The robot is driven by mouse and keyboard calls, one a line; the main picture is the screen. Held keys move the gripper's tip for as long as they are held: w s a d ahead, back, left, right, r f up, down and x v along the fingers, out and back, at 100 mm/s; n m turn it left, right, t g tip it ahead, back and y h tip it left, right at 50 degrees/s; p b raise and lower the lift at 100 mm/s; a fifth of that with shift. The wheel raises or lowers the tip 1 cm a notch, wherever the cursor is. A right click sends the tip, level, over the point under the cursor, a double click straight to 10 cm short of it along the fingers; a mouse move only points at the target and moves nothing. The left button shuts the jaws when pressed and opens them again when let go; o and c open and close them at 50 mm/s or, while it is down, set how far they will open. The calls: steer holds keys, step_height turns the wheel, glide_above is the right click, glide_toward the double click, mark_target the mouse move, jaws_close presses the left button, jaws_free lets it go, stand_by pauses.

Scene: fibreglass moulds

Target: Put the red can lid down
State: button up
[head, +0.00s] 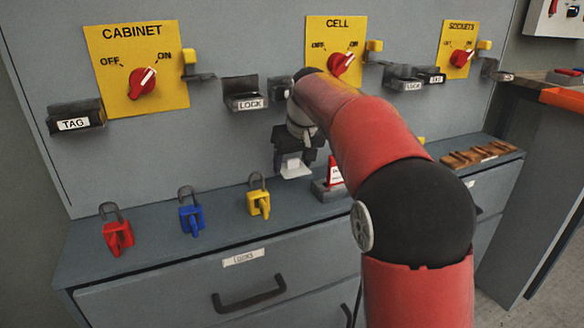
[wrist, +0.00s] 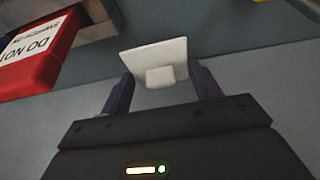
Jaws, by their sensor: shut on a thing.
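No red can lid shows in either view. My gripper (head: 293,158) is above the grey counter, in front of the cabinet wall. It is shut on a small white plate (head: 294,169). In the wrist view the white plate (wrist: 153,52) has a small block on its near face, between the two fingertips (wrist: 162,84). The plate looks slightly tilted there and hides what is right behind it. A red and white tag (head: 335,177) stands in a grey holder just right of my gripper. In the wrist view this tag (wrist: 40,50) reads "DO NOT".
Red (head: 117,236), blue (head: 191,217) and yellow (head: 258,202) padlocks stand on the counter (head: 155,238) at left. Red-knobbed switches on yellow panels line the wall (head: 230,50), above projecting holders. Wooden pieces (head: 482,153) lie at right. The counter's front left is clear.

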mark_target(293, 168)
steer(key=shift+w, duration=0.3)
steer(key=shift+s+x, duration=0.2)
steer(key=shift+x, duration=0.65)
steer(key=shift+s+x, duration=0.15)
steer(key=shift+x, duration=0.75)
steer(key=shift+f, duration=0.2)
steer(key=shift+f+b, duration=0.15)
steer(key=shift+b, duration=0.2)
steer(key=o, duration=1)
steer(key=p+v, duration=0.1)
steer(key=v, duration=1.1)
steer(key=shift+r+p, duration=0.2)
steer(key=shift+p, duration=0.15)
